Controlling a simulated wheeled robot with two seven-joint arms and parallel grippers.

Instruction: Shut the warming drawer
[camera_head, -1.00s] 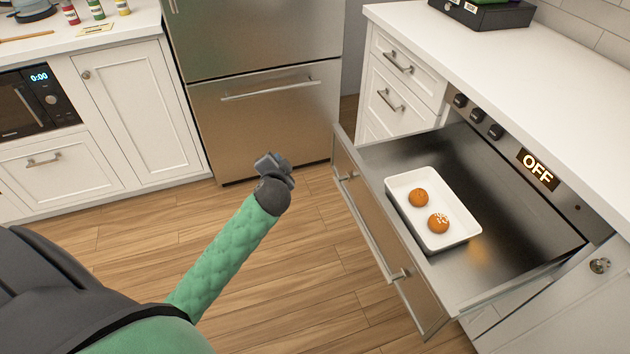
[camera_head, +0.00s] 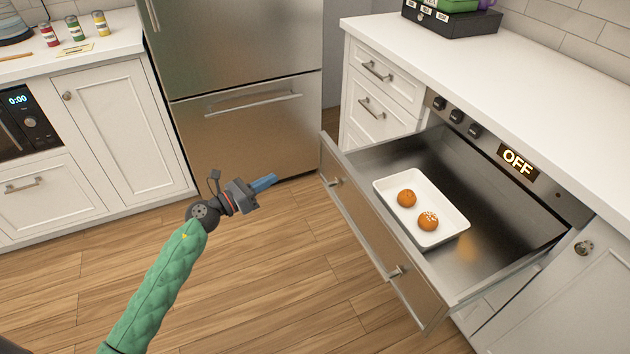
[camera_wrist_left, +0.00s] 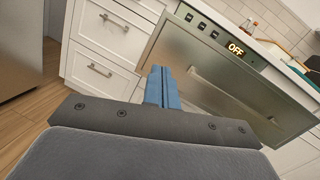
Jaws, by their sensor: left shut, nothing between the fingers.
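The warming drawer (camera_head: 375,240) stands pulled open at the right of the head view, its metal front and bar handle facing my left arm. Inside it lies a white tray (camera_head: 443,235) with two brown buns (camera_head: 406,198). My left gripper (camera_head: 266,182) is shut and empty, with blue fingers pointing toward the drawer front, a gap to its left. In the left wrist view the fingers (camera_wrist_left: 162,88) show together, with the drawer front (camera_wrist_left: 215,80) and its handle beyond them. My right gripper is not in view.
The control panel (camera_head: 470,128) above the drawer has several knobs and a display reading OFF (camera_head: 517,160). A white counter (camera_head: 480,80) runs above it. A steel fridge (camera_head: 245,90) stands behind. Wooden floor (camera_head: 270,280) is clear between my arm and the drawer.

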